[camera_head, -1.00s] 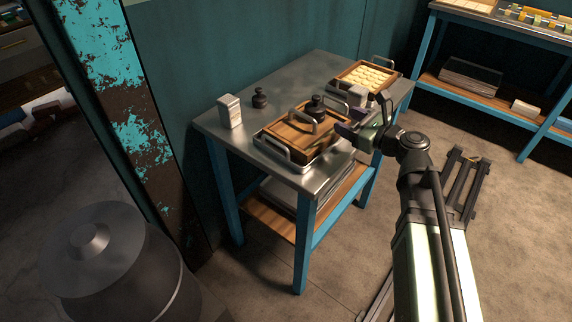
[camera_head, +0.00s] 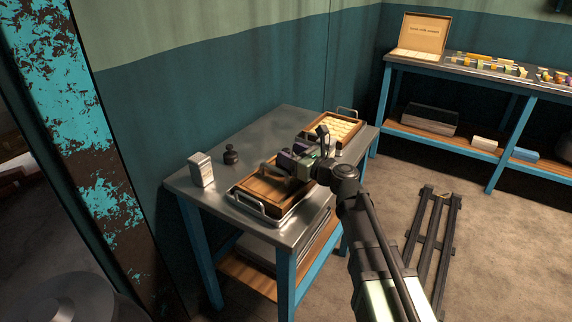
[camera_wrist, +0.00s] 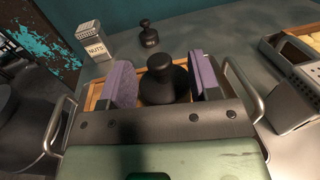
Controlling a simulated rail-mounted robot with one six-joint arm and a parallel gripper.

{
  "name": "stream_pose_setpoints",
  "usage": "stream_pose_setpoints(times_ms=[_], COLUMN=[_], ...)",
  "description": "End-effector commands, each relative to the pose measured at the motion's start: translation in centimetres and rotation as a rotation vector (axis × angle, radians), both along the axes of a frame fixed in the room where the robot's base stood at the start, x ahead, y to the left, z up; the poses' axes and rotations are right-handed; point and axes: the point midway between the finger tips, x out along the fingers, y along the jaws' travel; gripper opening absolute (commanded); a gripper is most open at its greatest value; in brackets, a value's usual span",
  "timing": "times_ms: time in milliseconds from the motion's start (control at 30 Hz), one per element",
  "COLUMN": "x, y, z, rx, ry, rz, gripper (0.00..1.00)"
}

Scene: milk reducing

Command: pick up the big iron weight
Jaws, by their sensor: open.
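The big iron weight (camera_wrist: 166,84) is dark, with a round knob on top, and stands on a wooden board (camera_head: 262,190) in a metal tray with handles. In the wrist view it sits between the two purple-padded fingers of my gripper (camera_wrist: 163,74). My gripper is open, with a finger on each side of the weight; whether either pad touches it I cannot tell. In the head view my gripper (camera_head: 290,160) is over the board and hides the weight. A smaller dark weight (camera_head: 231,155) stands apart on the metal table; it also shows in the wrist view (camera_wrist: 148,34).
A box labelled NUTS (camera_wrist: 93,41) stands left of the tray, and a grater-like metal object (camera_wrist: 300,95) is at right in the wrist view. A second tray with pale pieces (camera_head: 333,130) is at the far end. The tray's handle (camera_head: 248,204) stands up.

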Motion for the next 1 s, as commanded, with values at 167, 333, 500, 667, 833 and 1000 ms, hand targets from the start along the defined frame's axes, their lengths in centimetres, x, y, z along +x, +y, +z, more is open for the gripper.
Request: stream_pose_setpoints(times_ms=[167, 333, 500, 667, 833, 1000], x=[0.32, 0.3, 0.3, 0.3, 0.3, 0.29], y=[0.41, 0.38, 0.38, 0.38, 0.38, 0.37], z=[0.0, 0.0, 0.0, 0.0, 0.04, 0.04], rx=[0.0, 0.0, 0.0, 0.0, 0.001, 0.001], ry=[0.0, 0.0, 0.0, 0.0, 0.0, -0.001], rz=[-0.001, -0.001, 0.0, 0.0, 0.0, 0.0], gripper=[0.57, 0.4, 0.14, 0.0, 0.0, 0.0])
